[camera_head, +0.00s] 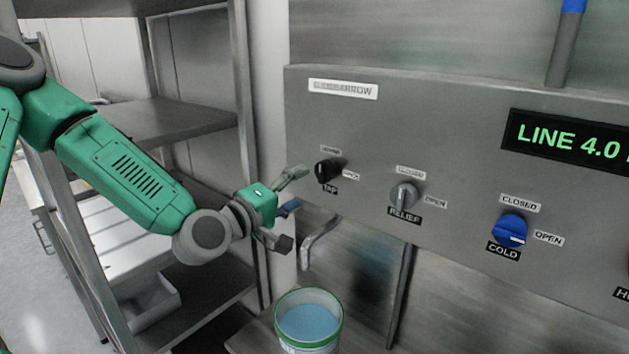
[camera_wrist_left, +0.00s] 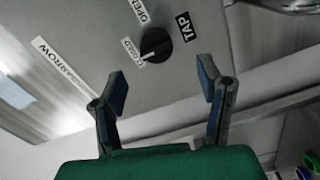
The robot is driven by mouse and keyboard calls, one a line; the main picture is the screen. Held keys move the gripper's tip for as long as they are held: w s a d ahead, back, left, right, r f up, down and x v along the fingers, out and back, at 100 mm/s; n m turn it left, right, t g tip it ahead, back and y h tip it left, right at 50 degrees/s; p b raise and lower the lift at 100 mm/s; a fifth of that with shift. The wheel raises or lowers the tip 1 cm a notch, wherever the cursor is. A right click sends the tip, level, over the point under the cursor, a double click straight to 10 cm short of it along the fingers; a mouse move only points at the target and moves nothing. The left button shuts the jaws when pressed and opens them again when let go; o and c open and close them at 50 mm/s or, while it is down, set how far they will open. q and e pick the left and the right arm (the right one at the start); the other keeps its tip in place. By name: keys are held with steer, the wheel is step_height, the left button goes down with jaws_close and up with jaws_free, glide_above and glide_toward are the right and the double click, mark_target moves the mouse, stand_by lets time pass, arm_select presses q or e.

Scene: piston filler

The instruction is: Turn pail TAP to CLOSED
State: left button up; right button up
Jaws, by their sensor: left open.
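The black TAP knob (camera_head: 327,171) is on the left part of the steel panel, with a label above it, one to its right and a TAP label below. It also shows in the left wrist view (camera_wrist_left: 156,45), beyond the fingertips and between their lines. My right gripper is not in view.
A grey RELIEF knob (camera_head: 403,196) and a blue COLD knob (camera_head: 509,231) are further right on the panel (camera_head: 450,130). A bent spout (camera_head: 318,238) hangs below the TAP knob, above a pail (camera_head: 310,345) of blue liquid. Steel shelving (camera_head: 180,118) stands at the left.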

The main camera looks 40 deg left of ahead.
arm_select(q)
steer(key=s, duration=0.3)
steer(key=shift+a, duration=0.2)
steer(key=shift+f, duration=0.1)
